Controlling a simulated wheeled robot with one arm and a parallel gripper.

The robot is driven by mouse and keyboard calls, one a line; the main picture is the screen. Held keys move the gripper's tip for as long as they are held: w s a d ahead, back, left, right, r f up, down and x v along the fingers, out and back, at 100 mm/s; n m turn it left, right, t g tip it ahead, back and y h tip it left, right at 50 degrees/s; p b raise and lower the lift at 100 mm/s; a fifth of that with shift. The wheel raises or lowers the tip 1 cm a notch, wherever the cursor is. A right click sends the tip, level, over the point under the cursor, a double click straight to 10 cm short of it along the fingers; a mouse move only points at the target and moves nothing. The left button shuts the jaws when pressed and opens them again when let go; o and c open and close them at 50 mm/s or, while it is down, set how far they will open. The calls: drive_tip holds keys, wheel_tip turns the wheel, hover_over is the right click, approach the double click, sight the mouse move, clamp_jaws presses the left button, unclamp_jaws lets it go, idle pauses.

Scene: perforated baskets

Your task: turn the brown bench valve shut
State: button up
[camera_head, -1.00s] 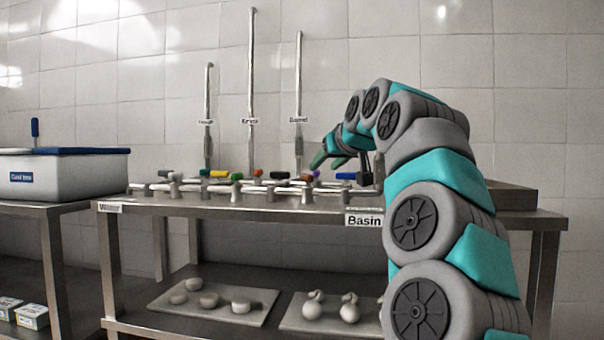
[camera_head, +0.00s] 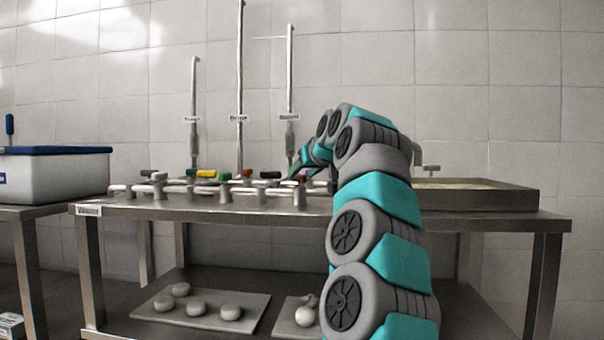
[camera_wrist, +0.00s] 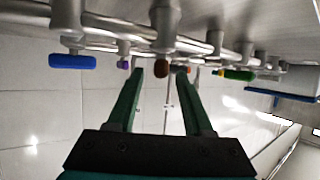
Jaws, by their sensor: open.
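The brown valve handle (camera_wrist: 161,68) shows in the wrist view, which is upside down, as a small rounded knob at the end of a grey valve body. My gripper (camera_wrist: 160,74) is open, with one green finger on each side of the brown handle in the picture. Gaps show between handle and fingers, and I cannot tell how deep the handle lies between them. In the head view my gripper (camera_head: 300,164) is over the back of the bench (camera_head: 200,211), partly hidden by my arm.
A purple handle (camera_wrist: 123,65) and a blue handle (camera_wrist: 72,61) are left of the brown one in the wrist view; green (camera_wrist: 239,75) is right. Vertical pipes (camera_head: 240,90) rise behind the bench. A shallow tray (camera_head: 480,197) lies at its right, a lidded box (camera_head: 55,175) farther left.

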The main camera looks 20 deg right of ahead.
drive_tip(key=shift+w+f, duration=0.2)
drive_tip(key=shift+w, duration=0.3)
clamp_jaws()
idle(0.3)
